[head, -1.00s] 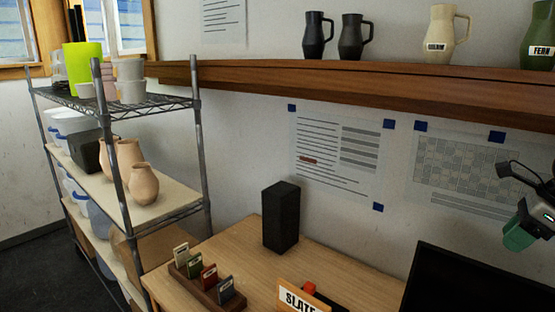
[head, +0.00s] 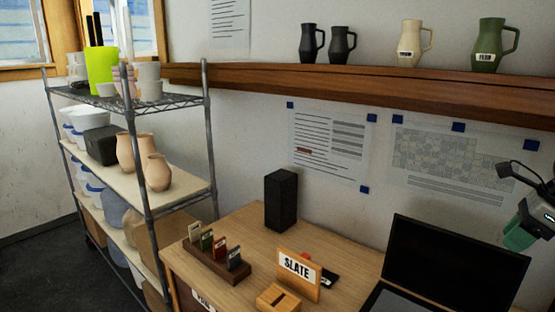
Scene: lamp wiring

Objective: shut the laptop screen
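The laptop (head: 452,262) stands open at the right end of the wooden desk. Its dark screen is upright and leans back a little. Part of its keyboard base (head: 392,300) shows at the bottom edge, and the rest is cut off. My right gripper (head: 520,236) is at the right edge, above and to the right of the screen and apart from it in the picture. Its green end shows, but I cannot tell whether its fingers are open or shut. My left gripper is out of view.
On the desk (head: 238,226) are a black speaker (head: 281,200), a card holder (head: 217,262), a SLATE sign (head: 299,274) and a slotted wooden block (head: 278,299). A wire shelf (head: 210,150) with pots stands left. A wall shelf (head: 370,88) holds several jugs.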

